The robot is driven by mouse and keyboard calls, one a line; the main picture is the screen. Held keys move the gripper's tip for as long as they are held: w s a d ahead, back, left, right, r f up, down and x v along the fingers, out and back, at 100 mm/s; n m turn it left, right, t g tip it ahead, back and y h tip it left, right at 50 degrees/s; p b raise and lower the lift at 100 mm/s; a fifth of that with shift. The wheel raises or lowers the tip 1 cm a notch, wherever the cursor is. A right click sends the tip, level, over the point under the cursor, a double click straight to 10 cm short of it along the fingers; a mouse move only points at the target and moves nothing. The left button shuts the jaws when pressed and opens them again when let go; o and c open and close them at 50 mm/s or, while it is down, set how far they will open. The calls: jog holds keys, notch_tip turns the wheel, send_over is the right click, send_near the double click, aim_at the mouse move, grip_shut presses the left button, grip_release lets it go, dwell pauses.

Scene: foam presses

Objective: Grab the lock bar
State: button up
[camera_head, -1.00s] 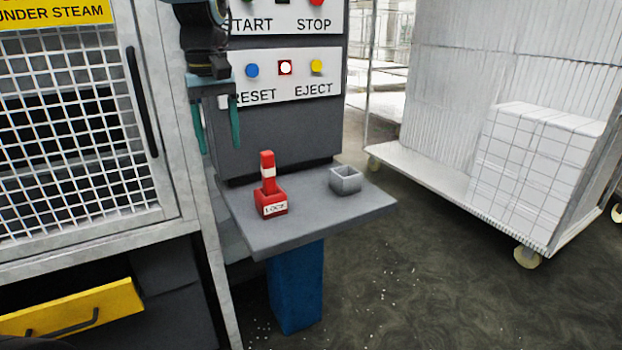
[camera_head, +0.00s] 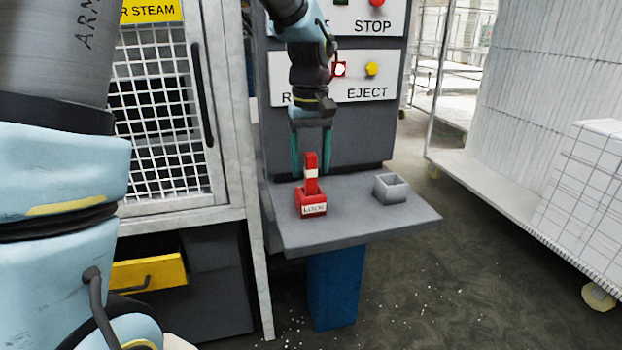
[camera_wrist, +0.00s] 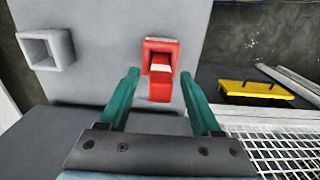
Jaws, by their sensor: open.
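The lock bar (camera_head: 311,173) is red with a white band. It stands upright in a red holder (camera_head: 312,206) labelled LOCK on the grey shelf. My gripper (camera_head: 312,172) is open and points down above the shelf, its two green fingers close to the bar's upper part. In the wrist view my gripper (camera_wrist: 160,73) has the lock bar (camera_wrist: 160,90) between its fingers, with a gap on both sides. The bar's red top is nearest the camera, and the holder (camera_wrist: 160,46) lies beyond it.
An empty grey square socket (camera_head: 391,188) stands on the grey shelf (camera_head: 405,217), right of the red holder. A control panel (camera_head: 350,130) rises behind the shelf. A mesh guard door (camera_head: 160,110) is at left, and a white cart (camera_head: 500,190) is at right.

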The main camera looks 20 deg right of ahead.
aim_at(311, 182)
jog(key=shift+f, duration=1.45)
jog(key=shift+c, duration=0.2)
grip_shut()
